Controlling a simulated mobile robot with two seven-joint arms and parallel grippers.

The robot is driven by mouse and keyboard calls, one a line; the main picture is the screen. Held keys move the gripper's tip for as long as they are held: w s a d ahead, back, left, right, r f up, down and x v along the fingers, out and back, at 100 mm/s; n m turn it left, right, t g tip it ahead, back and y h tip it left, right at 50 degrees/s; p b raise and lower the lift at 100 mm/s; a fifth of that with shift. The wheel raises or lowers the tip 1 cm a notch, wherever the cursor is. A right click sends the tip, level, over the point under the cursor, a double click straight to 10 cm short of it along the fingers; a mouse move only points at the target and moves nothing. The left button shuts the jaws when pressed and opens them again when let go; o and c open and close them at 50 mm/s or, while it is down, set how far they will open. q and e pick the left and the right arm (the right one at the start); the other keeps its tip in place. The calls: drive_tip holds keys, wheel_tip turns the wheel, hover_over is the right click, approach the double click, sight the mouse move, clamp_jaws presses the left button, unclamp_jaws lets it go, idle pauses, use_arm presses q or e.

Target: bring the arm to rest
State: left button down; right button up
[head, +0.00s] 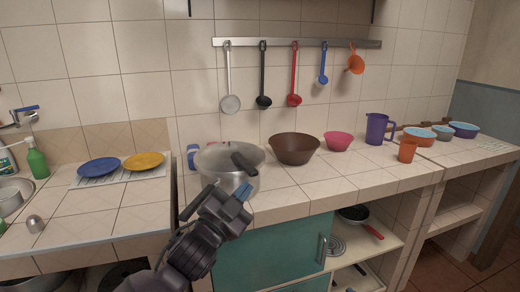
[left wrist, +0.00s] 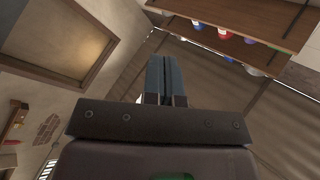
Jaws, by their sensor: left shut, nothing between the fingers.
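My left gripper (head: 242,191) is in front of the counter, low in the middle of the head view. Its blue-tipped fingers are closed together and empty. In the left wrist view the two fingers (left wrist: 165,78) stand pressed side by side with nothing between them. In the head view the gripper overlaps the front of a large steel pot (head: 215,160) with a lid and a dark handle. I cannot tell whether it touches the pot. My right gripper is not in view.
A brown bowl (head: 294,149), a pink bowl (head: 338,141), a purple pitcher (head: 377,129) and an orange cup (head: 407,152) stand right of the pot. Blue (head: 99,167) and yellow (head: 143,160) plates lie left. Utensils hang from a rail (head: 325,43). Clear counter lies along the front edge.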

use_arm(q)
drive_tip(key=s+a+f+n+g+y, duration=0.1)
drive_tip(key=s+a+f+n+y, duration=0.4)
drive_tip(key=a+f, duration=0.4)
drive_tip(key=s+a+f+n+g+y, duration=0.25)
drive_tip(key=s+a+f+n, duration=0.3)
drive_tip(key=f, duration=0.65)
drive_tip(key=s+a+f+g+y, duration=0.1)
drive_tip(key=s+a+f, duration=0.2)
drive_tip(key=s, duration=0.4)
drive_tip(key=s+a+f+n+g+y, duration=0.1)
drive_tip(key=s+a+f, duration=0.2)
drive_tip(key=s+f, duration=0.3)
drive_tip(key=s+a+f+n+g+y+p, duration=0.1)
drive_tip(key=s+a+f+y, duration=0.1)
drive_tip(key=s+f, duration=0.3)
drive_tip(key=s+a, duration=0.1)
drive_tip(key=s, duration=0.2)
drive_tip(key=shift+s+g, duration=0.25)
drive_tip(key=shift+g, duration=0.1)
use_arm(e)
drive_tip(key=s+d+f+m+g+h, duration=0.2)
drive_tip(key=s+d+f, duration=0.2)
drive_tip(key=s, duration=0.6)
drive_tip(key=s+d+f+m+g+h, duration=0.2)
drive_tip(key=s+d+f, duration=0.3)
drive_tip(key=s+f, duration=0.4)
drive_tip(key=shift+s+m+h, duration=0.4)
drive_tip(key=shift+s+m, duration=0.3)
